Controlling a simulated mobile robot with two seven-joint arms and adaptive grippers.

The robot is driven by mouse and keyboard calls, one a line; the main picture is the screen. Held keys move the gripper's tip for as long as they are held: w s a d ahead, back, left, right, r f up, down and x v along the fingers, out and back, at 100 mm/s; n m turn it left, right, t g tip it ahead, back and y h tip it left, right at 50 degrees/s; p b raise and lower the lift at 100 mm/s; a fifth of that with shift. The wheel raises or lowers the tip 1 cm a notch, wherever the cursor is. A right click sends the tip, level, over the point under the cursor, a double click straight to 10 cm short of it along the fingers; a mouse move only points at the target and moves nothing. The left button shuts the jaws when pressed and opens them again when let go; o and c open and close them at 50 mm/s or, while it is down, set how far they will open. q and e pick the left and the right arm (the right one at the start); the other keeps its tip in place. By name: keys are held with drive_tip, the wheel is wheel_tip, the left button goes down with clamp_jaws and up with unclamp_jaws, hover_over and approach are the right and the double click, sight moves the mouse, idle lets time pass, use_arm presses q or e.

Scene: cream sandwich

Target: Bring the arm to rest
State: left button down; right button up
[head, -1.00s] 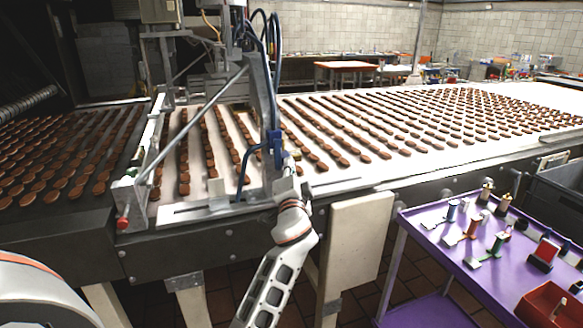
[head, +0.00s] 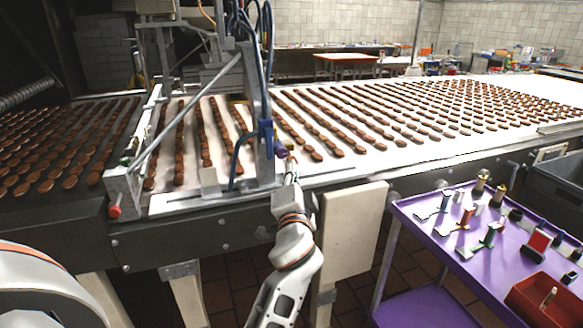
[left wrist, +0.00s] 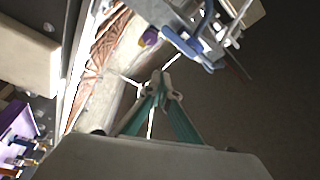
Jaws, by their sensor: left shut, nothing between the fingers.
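My left arm (head: 292,245) rises from the bottom middle of the head view, its wrist in front of the conveyor's near edge. My left gripper (head: 290,168) is at its upper end, beside the depositing machine's post, small and hard to make out there. In the left wrist view its teal-padded fingers (left wrist: 158,84) meet at the tips, shut with nothing between them. A small purple and yellow part (left wrist: 149,38) shows beyond the fingertips; I cannot tell whether they touch it. My right gripper is not in view.
The depositing machine (head: 258,110) with blue hoses stands over the conveyor (head: 345,172), which carries rows of brown biscuits. A purple trolley (head: 440,258) with tools and a red bin (head: 537,300) stands at the right. Some floor shows between conveyor and trolley.

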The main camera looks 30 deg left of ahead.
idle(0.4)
use_arm(q)
drive_tip(key=s+d+f+g+h, duration=0.1)
drive_tip(key=s+d+f+h, duration=0.2)
drive_tip(key=f, duration=0.6)
drive_tip(key=s+d+f+m+h, duration=0.1)
drive_tip(key=s+d+f+h, duration=0.15)
drive_tip(key=f, duration=0.55)
drive_tip(key=s+d+f+g+h, duration=0.1)
drive_tip(key=s+d+f+h, duration=0.2)
drive_tip(key=f, duration=0.6)
drive_tip(key=s+d+f+n+g+h, duration=0.1)
drive_tip(key=s+d+f+g+h, duration=0.1)
drive_tip(key=s+f, duration=0.6)
drive_tip(key=s+d+f+n+g+h, duration=0.2)
drive_tip(key=s+d+f, duration=0.2)
drive_tip(key=s+f, duration=0.4)
drive_tip(key=s, duration=0.4)
drive_tip(key=shift+f+h, duration=0.35)
